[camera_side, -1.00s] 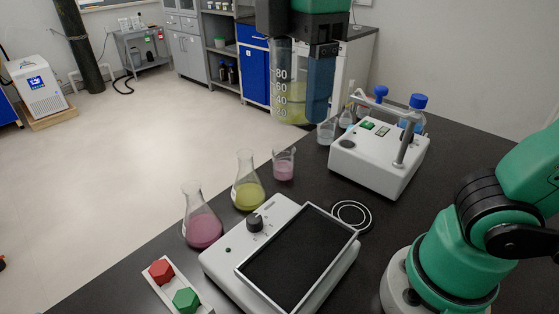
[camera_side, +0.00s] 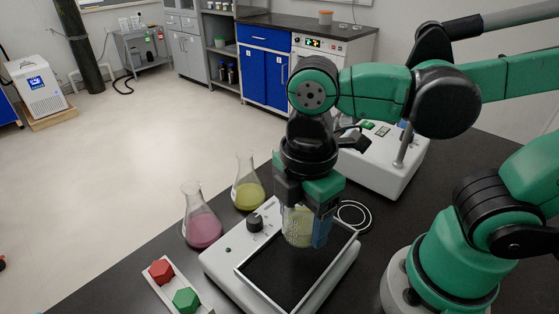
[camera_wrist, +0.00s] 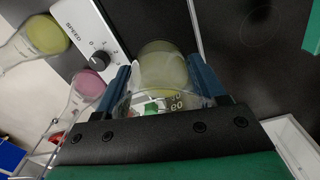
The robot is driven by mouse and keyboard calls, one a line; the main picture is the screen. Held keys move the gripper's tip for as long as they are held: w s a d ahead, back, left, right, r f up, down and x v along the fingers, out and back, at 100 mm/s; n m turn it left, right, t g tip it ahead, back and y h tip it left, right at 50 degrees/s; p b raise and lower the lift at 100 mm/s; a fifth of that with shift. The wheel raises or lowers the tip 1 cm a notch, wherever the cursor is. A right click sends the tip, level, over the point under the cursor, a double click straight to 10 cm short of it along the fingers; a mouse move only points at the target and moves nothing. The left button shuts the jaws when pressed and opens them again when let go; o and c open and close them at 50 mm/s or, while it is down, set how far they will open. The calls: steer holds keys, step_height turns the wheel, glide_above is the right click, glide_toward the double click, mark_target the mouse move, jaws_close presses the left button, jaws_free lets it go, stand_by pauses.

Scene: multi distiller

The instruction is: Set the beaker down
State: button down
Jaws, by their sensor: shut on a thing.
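My gripper (camera_side: 309,226) points down and is shut on a clear beaker (camera_side: 296,228) with yellow-green liquid. The beaker is upright and over the black plate of the white hotplate device (camera_side: 230,262). I cannot tell whether its base touches the plate. In the wrist view the beaker (camera_wrist: 163,72) sits between the two blue fingers of my gripper (camera_wrist: 160,85). The device's speed knob (camera_wrist: 100,60) lies to the left there.
A pink flask (camera_side: 203,228) and a yellow flask (camera_side: 247,190) stand left of the device. A strip with red and green hexagonal pieces (camera_side: 174,287) lies at the front left. A white machine (camera_side: 385,165) stands behind, and a ring (camera_side: 352,214) lies at right.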

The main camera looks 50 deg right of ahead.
mark_target(300, 253)
steer(key=shift+f, duration=2.1)
steer(key=shift+f, duration=0.1)
steer(key=shift+c, duration=0.4)
jaws_free()
step_height(300, 253, up, 12)
steer(key=shift+f, duration=0.1)
steer(key=w+d+f+m+t, duration=0.6)
steer(key=w+d+m+t, duration=0.1)
steer(key=m, duration=0.8)
steer(key=w+d, duration=0.1)
steer(key=d, duration=0.1)
steer(key=shift+d+m, duration=0.3)
steer(key=shift+m, duration=0.1)
steer(key=shift+w, duration=0.1)
